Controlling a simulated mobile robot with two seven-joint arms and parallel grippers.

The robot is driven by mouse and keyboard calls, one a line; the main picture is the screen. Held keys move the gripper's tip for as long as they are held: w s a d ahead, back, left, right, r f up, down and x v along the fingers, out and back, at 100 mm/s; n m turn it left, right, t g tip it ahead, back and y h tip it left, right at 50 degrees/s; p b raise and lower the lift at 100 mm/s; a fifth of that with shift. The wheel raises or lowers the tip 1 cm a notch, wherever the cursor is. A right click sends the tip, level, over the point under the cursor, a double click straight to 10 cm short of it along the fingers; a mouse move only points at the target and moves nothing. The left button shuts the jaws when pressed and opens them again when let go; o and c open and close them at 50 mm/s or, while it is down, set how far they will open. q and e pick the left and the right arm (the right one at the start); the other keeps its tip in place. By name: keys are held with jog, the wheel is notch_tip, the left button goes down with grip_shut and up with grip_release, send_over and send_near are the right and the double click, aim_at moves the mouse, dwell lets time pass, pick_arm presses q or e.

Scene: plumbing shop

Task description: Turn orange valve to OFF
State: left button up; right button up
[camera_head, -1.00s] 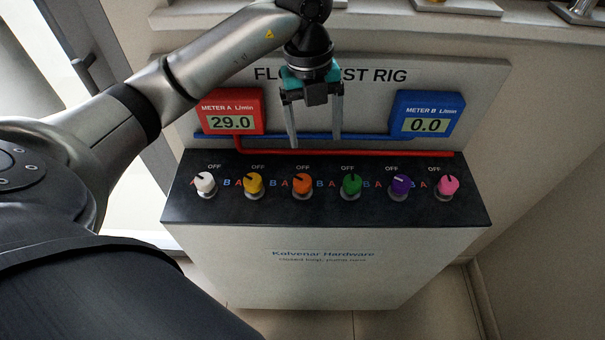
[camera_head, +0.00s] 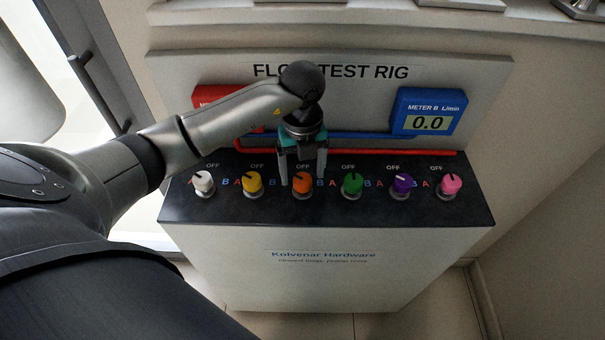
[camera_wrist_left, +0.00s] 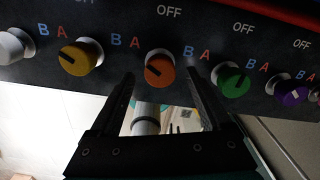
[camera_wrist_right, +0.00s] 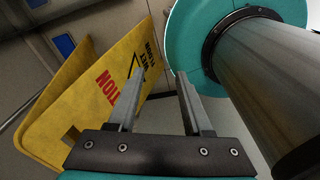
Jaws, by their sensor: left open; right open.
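The orange valve knob (camera_head: 302,187) is third from the left in the row on the dark panel (camera_head: 330,212). In the left wrist view the orange knob (camera_wrist_left: 159,70) has its dark pointer toward the A side, away from the OFF label (camera_wrist_left: 169,11) above it. My left gripper (camera_head: 303,181) is open and reaches down at the orange knob, one finger to each side. In that wrist view the fingertips (camera_wrist_left: 161,78) show below and beside the knob; I cannot tell whether they touch it. My right gripper (camera_wrist_right: 158,80) is open and empty, away from the rig.
A yellow knob (camera_head: 252,183) and a green knob (camera_head: 352,184) flank the orange one closely. White, purple and pink knobs stand farther out. Meter B (camera_head: 428,113) reads 0.0; my arm mostly covers Meter A (camera_head: 215,95). A yellow caution sign (camera_wrist_right: 95,95) is near my right gripper.

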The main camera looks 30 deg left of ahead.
pick_arm(q)
jog(key=shift+f, duration=0.6)
grip_shut()
dwell(0.3)
